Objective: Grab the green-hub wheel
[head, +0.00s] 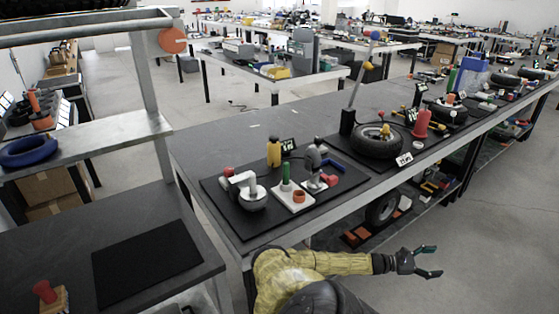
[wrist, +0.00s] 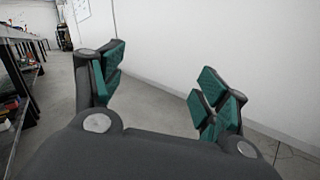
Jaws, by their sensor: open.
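I cannot make out a wheel with a clearly green hub. The nearest black wheel (head: 364,141) lies flat on a dark mat on the long workbench, with a yellow piece at its centre. A second wheel (head: 455,116) lies farther along, with a pale and orange piece on top. Another wheel (head: 374,212) stands upright on the shelf below the bench. My gripper (head: 432,261) is open and empty, out over the floor in front of the bench. Its spread green-padded fingers also show in the wrist view (wrist: 160,85), with only floor and wall between them.
The long workbench (head: 240,140) carries a near mat (head: 228,208) with small tools and parts. A red cone-like piece (head: 421,124) stands beside the nearest wheel. A side table (head: 195,258) is at left. The floor (head: 480,240) at right is clear.

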